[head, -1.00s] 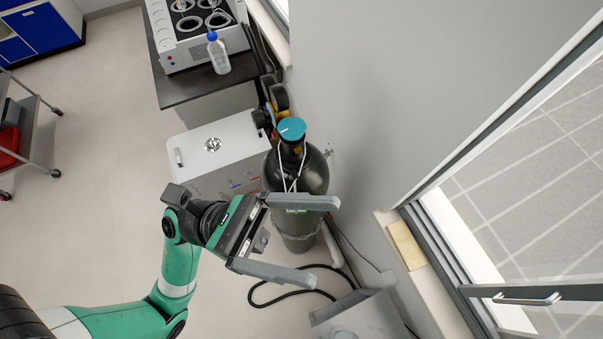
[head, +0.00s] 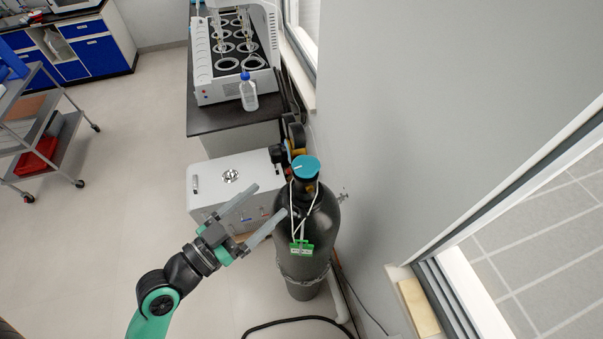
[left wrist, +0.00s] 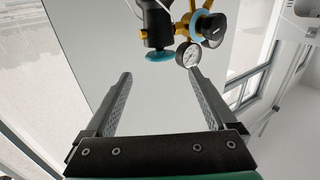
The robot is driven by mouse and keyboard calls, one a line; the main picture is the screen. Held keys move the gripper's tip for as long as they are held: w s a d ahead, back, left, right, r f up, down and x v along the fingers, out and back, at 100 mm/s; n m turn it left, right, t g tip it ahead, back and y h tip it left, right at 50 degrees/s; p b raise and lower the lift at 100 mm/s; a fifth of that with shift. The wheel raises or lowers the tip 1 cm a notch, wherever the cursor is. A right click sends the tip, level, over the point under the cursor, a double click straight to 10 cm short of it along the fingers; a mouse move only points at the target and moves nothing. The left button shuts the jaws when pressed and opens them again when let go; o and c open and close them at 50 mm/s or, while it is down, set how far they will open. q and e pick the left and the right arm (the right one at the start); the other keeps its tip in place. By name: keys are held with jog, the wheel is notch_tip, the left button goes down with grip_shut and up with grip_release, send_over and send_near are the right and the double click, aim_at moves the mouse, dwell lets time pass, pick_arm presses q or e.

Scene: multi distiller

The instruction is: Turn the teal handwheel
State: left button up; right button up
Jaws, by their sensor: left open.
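The teal handwheel (head: 306,166) sits on top of a dark gas cylinder (head: 304,225) that stands against the wall. In the left wrist view the handwheel (left wrist: 166,56) shows edge-on as a blue-teal disc, beyond the fingertips and between their lines. My left gripper (head: 268,205) is open and empty. In the head view it is left of the cylinder and below the handwheel, with its fingers pointing up and right. It appears apart from the handwheel. My right gripper is in neither view now.
A brass regulator with a round gauge (left wrist: 188,54) is beside the handwheel. A green tag (head: 301,248) hangs on the cylinder. A white box (head: 230,177) stands left of it. A bench (head: 230,118) holding a bottle (head: 248,93) is behind.

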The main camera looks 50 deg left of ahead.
aim_at(302, 170)
pick_arm(q)
jog(key=w, duration=0.7)
jog(key=w+a+p, duration=0.1)
jog(key=w, duration=0.3)
jog(key=shift+w+r, duration=0.1)
jog(key=shift+w, duration=0.25)
jog(key=c, duration=1.1)
jog(key=shift+o, duration=0.2)
jog(key=shift+a+f+m+h+b, duration=0.3)
jog(key=shift+h+b, duration=0.2)
jog(key=shift+b, duration=0.5)
jog(key=shift+d+r+m+h+b, duration=0.1)
jog(key=shift+m+h+b, duration=0.3)
jog(key=shift+h, duration=0.2)
jog(key=shift+r, duration=0.15)
